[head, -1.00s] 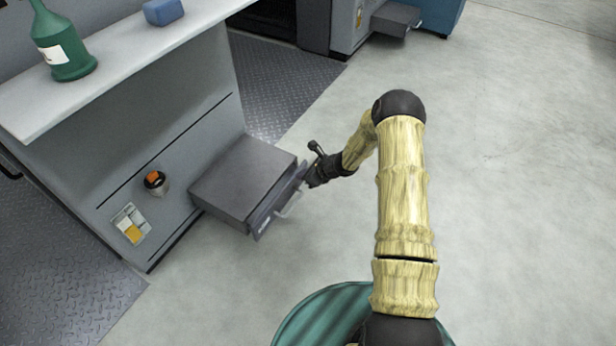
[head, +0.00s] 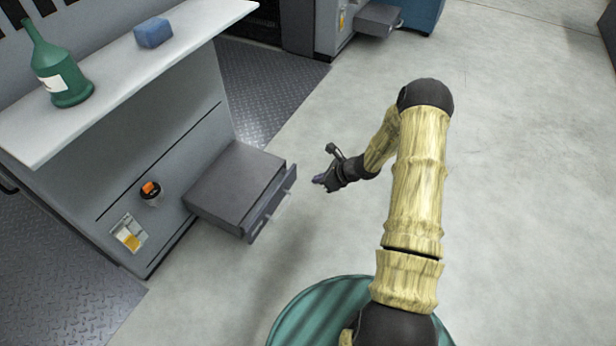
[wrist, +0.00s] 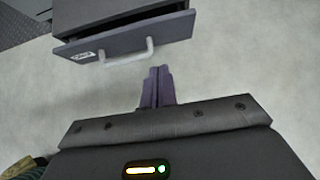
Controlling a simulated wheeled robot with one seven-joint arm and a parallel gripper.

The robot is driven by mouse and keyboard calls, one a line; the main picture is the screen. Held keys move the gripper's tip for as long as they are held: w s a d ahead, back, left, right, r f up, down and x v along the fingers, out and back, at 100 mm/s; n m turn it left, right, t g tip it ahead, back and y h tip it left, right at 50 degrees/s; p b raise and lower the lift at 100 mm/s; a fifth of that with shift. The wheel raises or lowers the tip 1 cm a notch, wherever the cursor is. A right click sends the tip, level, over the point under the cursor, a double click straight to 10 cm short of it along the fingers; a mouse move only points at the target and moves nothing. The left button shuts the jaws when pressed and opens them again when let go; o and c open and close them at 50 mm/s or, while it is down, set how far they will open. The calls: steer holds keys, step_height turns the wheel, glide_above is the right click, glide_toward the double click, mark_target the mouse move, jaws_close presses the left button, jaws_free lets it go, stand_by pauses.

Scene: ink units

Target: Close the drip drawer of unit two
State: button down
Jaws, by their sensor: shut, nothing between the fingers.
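A grey drip drawer (head: 236,186) sticks out of the near grey unit (head: 165,150) in the head view. Its front has a pale handle, and a small label shows on the front in the wrist view (wrist: 125,38). There the drawer front looks slightly apart from the drawer body, with a dark gap behind it. My gripper (head: 318,181) is to the right of the drawer front, apart from it. In the wrist view my gripper's fingers (wrist: 157,75) are together and empty, just short of the handle (wrist: 130,52). The unit's number is not readable.
A green bottle (head: 60,75) and a blue block (head: 153,33) stand on the unit's white shelf (head: 110,85). An orange-topped knob (head: 150,190) is left of the drawer. Another drawer (head: 378,20) juts out of a far unit. The floor to the right is clear.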

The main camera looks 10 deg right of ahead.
steer(key=shift+s+d+r, duration=0.3)
steer(key=shift+d+r, duration=0.1)
steer(key=c, duration=2.2)
jaws_free()
steer(key=shift+w, duration=0.1)
steer(key=c, duration=1.8)
jaws_free()
steer(key=shift+o, duration=1.3)
steer(key=shift+d+f, duration=0.1)
steer(key=shift+f, duration=0.15)
steer(key=s+f+n+t+y+p, duration=0.1)
steer(key=s+f+n, duration=0.3)
steer(key=n, duration=0.5)
steer(key=s+a+f+n+t+y+p, duration=0.1)
steer(key=s+f+n+t+y, duration=0.2)
steer(key=s+n, duration=0.5)
steer(key=shift+f+n+y, duration=0.5)
steer(key=shift+f, duration=0.35)
steer(key=shift+s+a, duration=0.1)
